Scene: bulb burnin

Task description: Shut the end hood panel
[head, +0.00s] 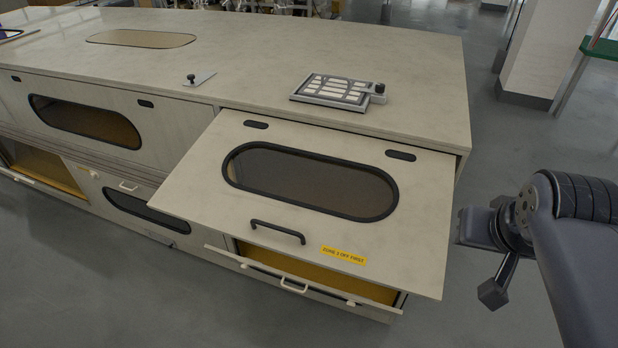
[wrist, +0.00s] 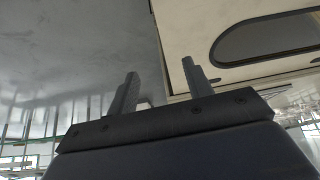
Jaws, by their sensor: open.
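The end hood panel (head: 230,190) is the pale panel at the right end of the long cabinet, with an oval dark-rimmed window (head: 310,182), a black bar handle (head: 278,232) and a yellow label. It is swung up and outward from its top edge, standing open over the front. In the wrist view, a pale panel (wrist: 190,35) with an oval window shows at the upper right, beyond the fingers. My gripper (wrist: 158,82) is open and empty, its two fingers apart. In the head view my arm is at the right, beside the panel and not touching it.
Below the panel, a lower flap (head: 300,285) with a white handle hangs partly open over a yellow interior. A framed plate (head: 335,90) and a small black-knobbed plate (head: 198,79) lie on the cabinet top (head: 245,50).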

